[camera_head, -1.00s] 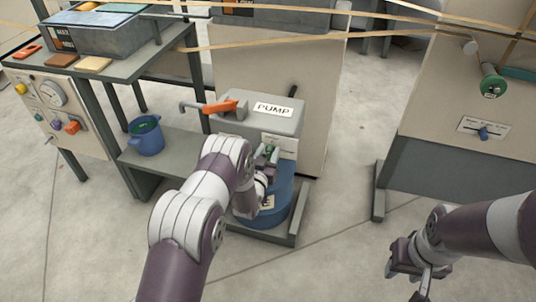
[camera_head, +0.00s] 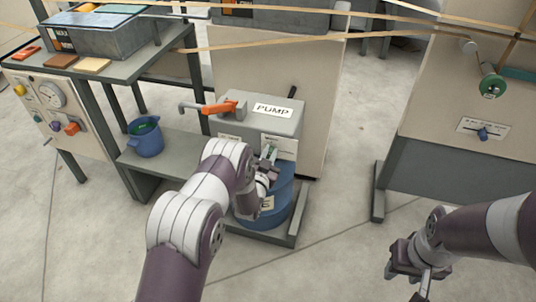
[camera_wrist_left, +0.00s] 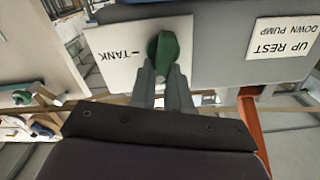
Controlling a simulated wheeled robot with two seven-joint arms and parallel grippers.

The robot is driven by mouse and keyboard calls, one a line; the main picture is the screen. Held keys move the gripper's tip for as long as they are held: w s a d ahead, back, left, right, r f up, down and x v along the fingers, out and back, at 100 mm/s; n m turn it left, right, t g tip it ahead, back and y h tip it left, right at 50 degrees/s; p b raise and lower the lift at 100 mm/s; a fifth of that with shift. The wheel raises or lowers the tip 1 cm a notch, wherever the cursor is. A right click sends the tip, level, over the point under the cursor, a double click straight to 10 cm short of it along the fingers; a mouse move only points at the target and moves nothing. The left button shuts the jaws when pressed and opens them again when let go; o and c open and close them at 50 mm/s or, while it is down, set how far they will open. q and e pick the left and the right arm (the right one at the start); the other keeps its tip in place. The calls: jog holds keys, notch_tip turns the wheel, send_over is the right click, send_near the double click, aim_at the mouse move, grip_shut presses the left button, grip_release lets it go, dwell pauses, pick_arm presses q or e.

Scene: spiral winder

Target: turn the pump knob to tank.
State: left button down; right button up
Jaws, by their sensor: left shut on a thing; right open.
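The grey pump box (camera_head: 232,101) with a white PUMP label stands in the middle of the head view. On its front face is a green knob (camera_wrist_left: 166,48), which shows in the left wrist view beside a white plate (camera_wrist_left: 117,56) reading TANK. My left gripper (camera_wrist_left: 163,76) is shut on the knob, with its two fingers at the knob's near end. In the head view my left gripper (camera_head: 267,163) partly hides the knob. My right gripper (camera_head: 418,290) is open and empty at the lower right.
A blue drum (camera_head: 281,203) stands below the pump box. A blue bucket (camera_head: 147,138) stands on the low shelf to the left. A panel with a blue lever (camera_head: 483,133) is at the right.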

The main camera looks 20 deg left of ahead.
pick_arm(q)
jog(key=shift+d+f+m+b, duration=0.25)
jog(key=shift+f+m+b, duration=0.05)
jog(key=shift+m, duration=2.1)
jog(key=shift+d+f+m+b, duration=0.2)
jog(key=shift+f+m+b, duration=0.15)
jog(key=shift+m, duration=2.05)
jog(key=shift+d+f+m+b, duration=0.25)
jog(key=shift+f+m+b, duration=0.05)
jog(key=shift+m, duration=2.1)
jog(key=c, duration=1.1)
grip_release()
